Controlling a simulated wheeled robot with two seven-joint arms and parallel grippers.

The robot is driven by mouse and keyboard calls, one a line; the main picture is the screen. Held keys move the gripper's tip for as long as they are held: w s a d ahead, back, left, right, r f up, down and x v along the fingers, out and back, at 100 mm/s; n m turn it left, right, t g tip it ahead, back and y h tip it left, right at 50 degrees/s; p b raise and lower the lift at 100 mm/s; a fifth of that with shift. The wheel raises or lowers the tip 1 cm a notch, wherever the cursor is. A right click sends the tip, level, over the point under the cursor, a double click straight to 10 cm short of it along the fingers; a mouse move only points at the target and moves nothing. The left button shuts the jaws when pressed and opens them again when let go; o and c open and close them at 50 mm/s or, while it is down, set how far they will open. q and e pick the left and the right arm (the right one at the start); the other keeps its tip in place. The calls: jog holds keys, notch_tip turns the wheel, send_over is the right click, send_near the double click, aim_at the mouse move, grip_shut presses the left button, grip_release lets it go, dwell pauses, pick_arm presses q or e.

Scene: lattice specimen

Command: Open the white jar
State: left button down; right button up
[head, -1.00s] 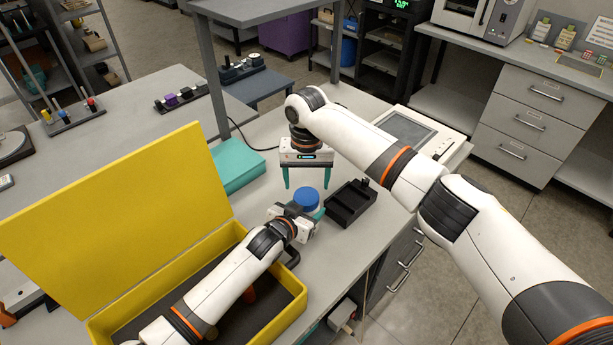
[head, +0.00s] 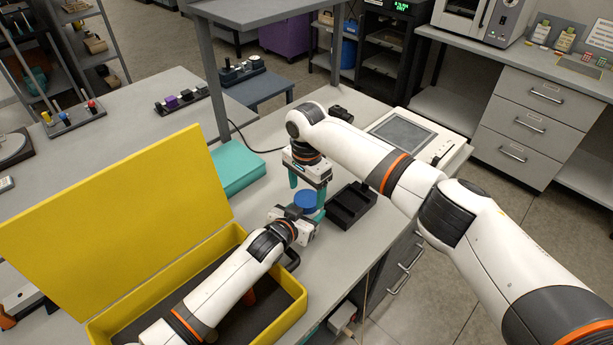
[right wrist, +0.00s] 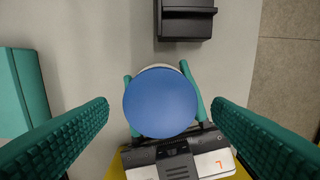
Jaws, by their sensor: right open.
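The white jar (right wrist: 158,68) stands on the grey bench with a round blue lid (right wrist: 160,103) on top; in the head view the lid (head: 305,201) hides most of it. My left gripper (head: 303,213) is low at the jar, its teal fingers on either side of the body below the lid, closed on it. My right gripper (head: 307,187) is above the jar, pointing down. In the right wrist view its open fingers (right wrist: 161,107) stand left and right of the lid, with a gap on each side.
A black tray (head: 350,207) stands just right of the jar. A teal box (head: 238,172) lies at the back left. A yellow case (head: 115,215) with its lid raised is at the left front, under my left arm. A device with a grey screen (head: 403,133) is at the back right.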

jog(key=shift+f, duration=1.15)
jog(key=c, duration=1)
jog(key=n, duration=1)
jog(key=o, duration=1.1)
jog(key=shift+r, duration=0.15)
